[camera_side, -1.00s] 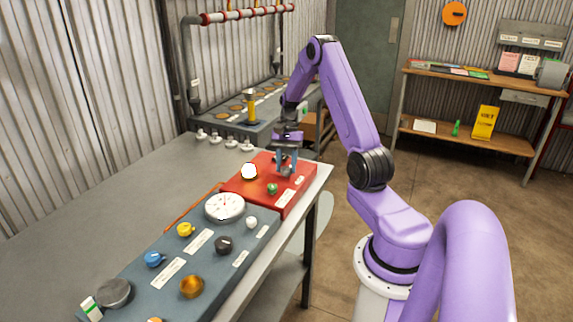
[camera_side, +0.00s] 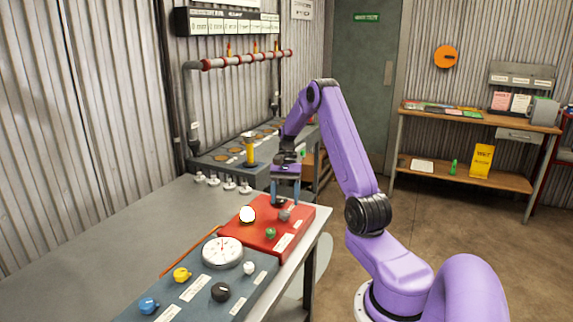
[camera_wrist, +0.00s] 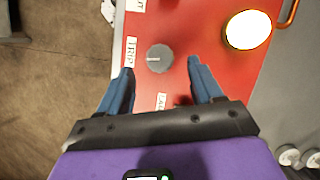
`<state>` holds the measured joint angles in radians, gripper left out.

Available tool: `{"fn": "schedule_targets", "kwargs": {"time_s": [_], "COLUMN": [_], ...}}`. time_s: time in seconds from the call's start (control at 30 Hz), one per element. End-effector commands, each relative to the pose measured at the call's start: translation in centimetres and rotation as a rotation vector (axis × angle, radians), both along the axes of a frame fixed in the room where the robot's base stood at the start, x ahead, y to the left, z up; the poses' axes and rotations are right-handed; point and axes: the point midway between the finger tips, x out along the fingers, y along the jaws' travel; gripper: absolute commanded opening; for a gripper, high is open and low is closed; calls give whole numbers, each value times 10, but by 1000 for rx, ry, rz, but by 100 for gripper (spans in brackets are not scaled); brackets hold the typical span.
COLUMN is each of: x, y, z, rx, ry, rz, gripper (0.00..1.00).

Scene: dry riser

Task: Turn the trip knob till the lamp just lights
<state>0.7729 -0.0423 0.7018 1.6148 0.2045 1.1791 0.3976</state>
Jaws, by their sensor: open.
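The trip knob (camera_side: 285,215) is a small grey dial on the red box (camera_side: 255,235). In the wrist view the knob (camera_wrist: 159,58) has a white pointer line towards the left, on the side of the TRIP label (camera_wrist: 131,51). The lamp (camera_side: 247,215) on the same box glows bright white with a yellow rim; it is also lit in the wrist view (camera_wrist: 248,29). My gripper (camera_side: 284,204) is open and empty just above the knob. Its blue fingers (camera_wrist: 160,68) stand apart, and the knob shows whole between and ahead of them.
A white round gauge (camera_side: 222,252) and a grey panel with coloured knobs stand nearer the camera. An orange rod (camera_side: 190,252) lies on the bench. Several white fittings (camera_side: 229,184) line the bench's back edge.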

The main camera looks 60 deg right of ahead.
Motion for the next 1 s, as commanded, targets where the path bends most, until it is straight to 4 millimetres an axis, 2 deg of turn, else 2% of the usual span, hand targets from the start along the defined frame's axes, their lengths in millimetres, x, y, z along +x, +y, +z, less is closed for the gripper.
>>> {"fn": "schedule_targets", "kwargs": {"time_s": [0.2,0.53,0.8,1.0], "x": [6,14,17,17], "y": [-19,-41,-49,-50], "z": [45,101,124,128], "rx": [-5,-4,-2,0], "ry": [-3,-2,0,1], "rz": [-2,-1,-1,-1], "gripper": [66,66,66,66]}}
